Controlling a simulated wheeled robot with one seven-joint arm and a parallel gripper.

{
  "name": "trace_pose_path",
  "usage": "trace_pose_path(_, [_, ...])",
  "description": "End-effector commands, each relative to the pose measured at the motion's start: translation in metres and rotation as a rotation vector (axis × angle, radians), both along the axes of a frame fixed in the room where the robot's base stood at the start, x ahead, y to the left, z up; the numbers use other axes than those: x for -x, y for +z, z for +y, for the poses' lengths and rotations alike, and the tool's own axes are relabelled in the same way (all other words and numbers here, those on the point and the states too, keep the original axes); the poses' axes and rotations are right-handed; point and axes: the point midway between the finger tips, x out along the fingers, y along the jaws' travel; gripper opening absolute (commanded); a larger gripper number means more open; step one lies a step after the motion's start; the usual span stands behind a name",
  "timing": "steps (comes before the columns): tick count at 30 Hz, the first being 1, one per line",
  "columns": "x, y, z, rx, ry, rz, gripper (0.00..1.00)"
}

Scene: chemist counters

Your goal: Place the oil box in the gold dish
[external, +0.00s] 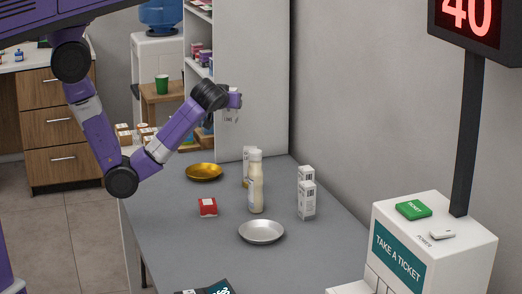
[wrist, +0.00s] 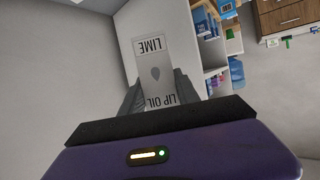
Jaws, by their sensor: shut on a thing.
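My gripper (wrist: 160,98) is shut on the oil box (wrist: 155,70), a pale box with "LIME" and "LIP OIL" printed on it. In the external view the held box (external: 231,117) hangs below my gripper (external: 234,99), in front of the grey cabinet side and above the far end of the table. The gold dish (external: 204,172) lies on the table's far left, below and left of the held box. The dish looks empty.
A silver dish (external: 261,232), a red box (external: 208,207), a cream bottle (external: 256,185) and white cartons (external: 307,199) stand on the grey table (external: 185,240). Another carton is partly hidden behind the bottle. A ticket machine (external: 430,245) is at right.

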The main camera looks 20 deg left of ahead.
Motion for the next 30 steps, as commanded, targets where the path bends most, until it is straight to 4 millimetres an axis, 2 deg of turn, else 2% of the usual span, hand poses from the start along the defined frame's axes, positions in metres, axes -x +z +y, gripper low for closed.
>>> trace_pose_path(1, [0.0, 0.003, 0.023, 0.002, 0.042, 0.002, 0.0])
trace_pose_path(3, [0.002, 0.006, 0.048, 0.004, 0.088, 0.0, 0.0])
trace_pose_path(6, [0.005, 0.007, 0.074, 0.008, 0.138, 0.002, 0.0])
trace_pose_path(9, [0.008, 0.008, 0.089, 0.009, 0.169, 0.003, 0.0])
trace_pose_path(14, [0.01, -0.005, 0.098, 0.006, 0.185, 0.006, 0.0])
trace_pose_path(30, [0.01, -0.128, 0.097, 0.006, 0.182, 0.005, 0.0])
